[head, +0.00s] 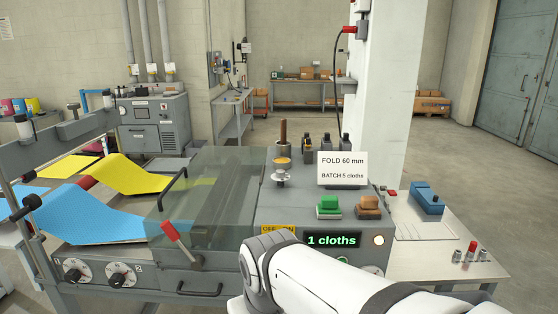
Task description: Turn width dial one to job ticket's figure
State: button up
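Width dial one (75,272) is a black knob on a pale round scale at the lower left of the machine's front, marked 1. A matching dial marked 2 (120,276) sits just right of it. Both scales are too small to read. The white job ticket (342,168) stands on top of the machine and reads "FOLD 60 mm" and "BATCH 5 cloths". My white arm crosses the lower right of the view, well to the right of the dials. My gripper does not show.
A green display (332,240) reads "1 cloths". Green (328,206) and orange (368,206) buttons sit above it. A clear cover (205,195) with a red-handled lever (170,231) stands between dials and panel. Blue (85,215) and yellow (130,174) cloth lies at left. My arm partly hides another dial.

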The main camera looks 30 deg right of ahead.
aim_at(73, 276)
jog(key=z, duration=2.45)
jog(key=k, duration=0.85)
jog(key=u, duration=1)
jog(key=i, duration=1)
jog(key=u, duration=1)
